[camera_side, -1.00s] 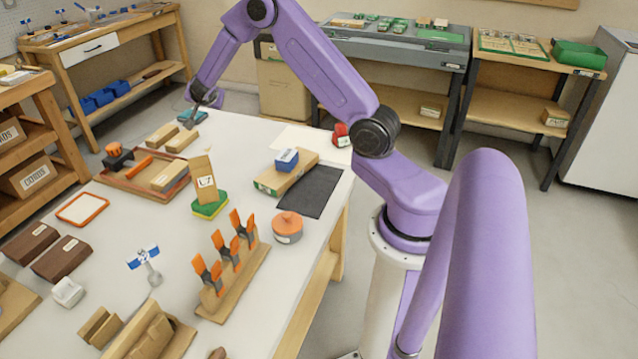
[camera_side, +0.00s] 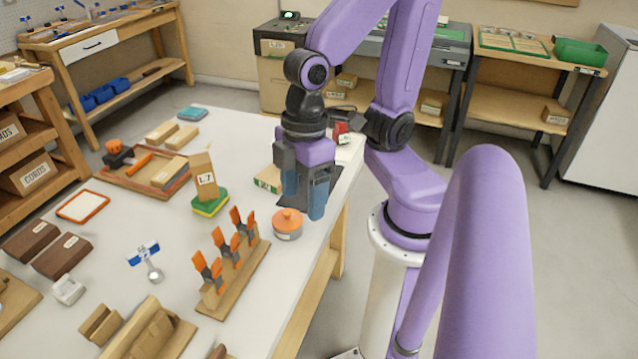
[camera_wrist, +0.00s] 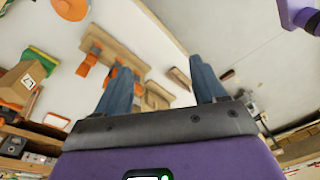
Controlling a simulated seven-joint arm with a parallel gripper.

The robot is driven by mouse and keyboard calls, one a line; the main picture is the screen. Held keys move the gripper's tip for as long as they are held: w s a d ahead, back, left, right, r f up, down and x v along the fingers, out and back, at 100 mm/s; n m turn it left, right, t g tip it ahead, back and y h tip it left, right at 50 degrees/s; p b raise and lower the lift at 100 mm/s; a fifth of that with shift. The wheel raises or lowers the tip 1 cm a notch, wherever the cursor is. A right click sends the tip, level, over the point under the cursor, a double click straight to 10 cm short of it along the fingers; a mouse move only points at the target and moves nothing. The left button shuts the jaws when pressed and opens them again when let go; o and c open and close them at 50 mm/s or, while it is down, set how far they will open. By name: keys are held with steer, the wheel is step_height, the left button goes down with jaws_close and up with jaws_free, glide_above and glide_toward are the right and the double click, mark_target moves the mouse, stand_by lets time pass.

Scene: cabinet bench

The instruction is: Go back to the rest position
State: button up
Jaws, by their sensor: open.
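My gripper (camera_side: 304,198) is open and empty in the side view. It hangs pointing down above the bench's right edge, in front of the black mat (camera_side: 322,196) and the wooden block (camera_side: 267,179), and hides parts of both. In the wrist view my gripper's two blue-grey fingers (camera_wrist: 165,85) stand well apart with nothing between them. My arm is folded back close to its base column.
The white bench (camera_side: 150,215) holds an orange-lidded round pot (camera_side: 287,224) just below my gripper in the picture. A clamp rack (camera_side: 232,268), a labelled box on a green-yellow sponge (camera_side: 210,206) and a wooden tray (camera_side: 135,181) stand further left. A red item (camera_side: 341,133) lies behind.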

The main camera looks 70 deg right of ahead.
steer(key=shift+s+d+n+h, duration=0.3)
steer(key=shift+s+d, duration=0.2)
steer(key=shift+d, duration=0.25)
steer(key=shift+s+d+n+h, duration=0.25)
steer(key=shift+s+d, duration=0.2)
steer(key=shift+d, duration=0.25)
